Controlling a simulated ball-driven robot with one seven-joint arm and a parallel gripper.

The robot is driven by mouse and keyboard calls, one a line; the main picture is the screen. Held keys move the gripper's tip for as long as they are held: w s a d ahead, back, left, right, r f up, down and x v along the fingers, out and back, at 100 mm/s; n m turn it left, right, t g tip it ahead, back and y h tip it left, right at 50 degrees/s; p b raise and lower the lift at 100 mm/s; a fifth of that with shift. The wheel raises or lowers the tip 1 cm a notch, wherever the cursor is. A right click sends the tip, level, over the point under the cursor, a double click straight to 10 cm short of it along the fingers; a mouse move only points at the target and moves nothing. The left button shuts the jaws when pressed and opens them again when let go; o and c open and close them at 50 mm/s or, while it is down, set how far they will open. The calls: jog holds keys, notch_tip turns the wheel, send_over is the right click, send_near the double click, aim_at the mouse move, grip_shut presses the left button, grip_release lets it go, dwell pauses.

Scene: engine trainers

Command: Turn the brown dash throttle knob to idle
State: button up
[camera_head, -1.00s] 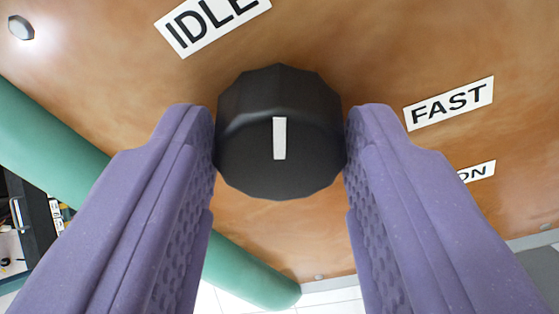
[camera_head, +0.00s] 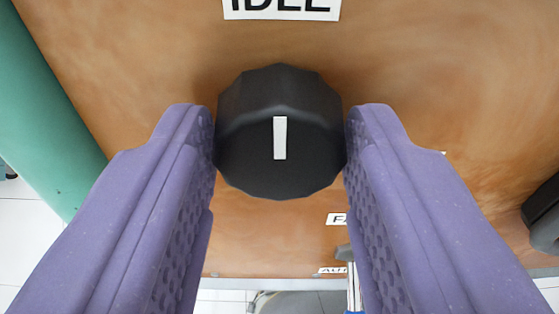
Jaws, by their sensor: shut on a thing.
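The throttle knob (camera_head: 279,145) is black and faceted, with a white pointer line on its face. It sits on a brown panel (camera_head: 420,60). In the head camera view the pointer line stands upright, aimed at the IDLE label (camera_head: 281,10) straight above, which the top edge of the picture cuts off. My gripper (camera_head: 281,140) has its two purple fingers against the knob's left and right sides and is shut on it. The fingers hide parts of the panel on both sides; only a white sliver of a label shows past the right finger.
A green bar (camera_head: 40,110) runs along the left. Below the knob are a label starting with FA (camera_head: 337,219), a small lever (camera_head: 345,252) and a partly hidden AUT label (camera_head: 332,270). Another black knob (camera_head: 543,215) is at the right edge. White floor shows below the panel.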

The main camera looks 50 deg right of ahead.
jog(key=o, duration=1.1)
jog(key=shift+c, duration=0.2)
jog(key=p+v, duration=0.1)
jog(key=v, duration=0.6)
jog(key=shift+s+r+p, duration=0.25)
jog(key=shift+p, duration=0.1)
jog(key=shift+a, duration=0.1)
